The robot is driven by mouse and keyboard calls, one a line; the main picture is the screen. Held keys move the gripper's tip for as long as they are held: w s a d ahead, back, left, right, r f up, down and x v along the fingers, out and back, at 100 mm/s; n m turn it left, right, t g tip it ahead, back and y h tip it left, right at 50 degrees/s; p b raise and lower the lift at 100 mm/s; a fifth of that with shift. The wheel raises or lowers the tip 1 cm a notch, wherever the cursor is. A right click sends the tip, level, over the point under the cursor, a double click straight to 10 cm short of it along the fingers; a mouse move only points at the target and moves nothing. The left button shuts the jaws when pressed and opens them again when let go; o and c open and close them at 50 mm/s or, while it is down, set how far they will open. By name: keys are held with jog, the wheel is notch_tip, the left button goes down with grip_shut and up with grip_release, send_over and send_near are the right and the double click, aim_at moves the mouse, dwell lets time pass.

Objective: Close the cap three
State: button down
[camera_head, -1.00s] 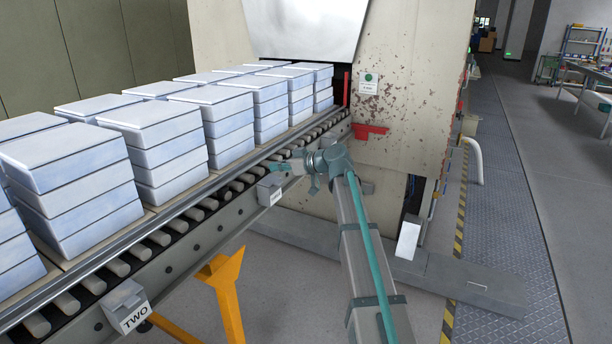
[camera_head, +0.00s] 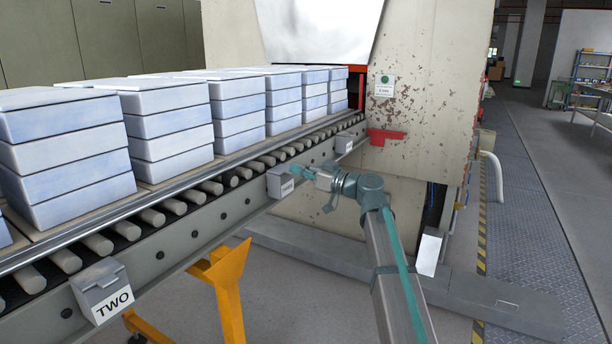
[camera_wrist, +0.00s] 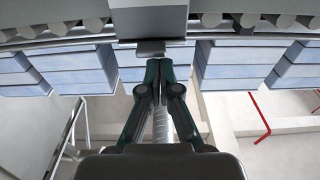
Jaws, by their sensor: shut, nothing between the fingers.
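Box three (camera_head: 280,182) is a small grey box on the side rail of the roller conveyor, with a white label partly readable. In the wrist view its grey body (camera_wrist: 150,22) is at the top centre, with a small tab (camera_wrist: 150,47) at its edge. My gripper (camera_head: 294,171) is shut and empty, with its tips right at the box's upper right side. In the wrist view the shut fingertips (camera_wrist: 160,66) point at the tab, very close; I cannot tell if they touch. Whether the cap is fully down is unclear.
Box two (camera_head: 102,290) is nearer on the rail, and another labelled box (camera_head: 344,144) is farther along. Stacks of pale blocks (camera_head: 170,125) stand on the conveyor. A yellow support leg (camera_head: 228,290) is below. The furnace wall (camera_head: 425,100) with a red bracket (camera_head: 386,137) is behind my arm.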

jog(key=shift+s+f+b, duration=0.15)
jog(key=shift+f+b, duration=0.25)
jog(key=shift+f, duration=0.1)
dwell(0.3)
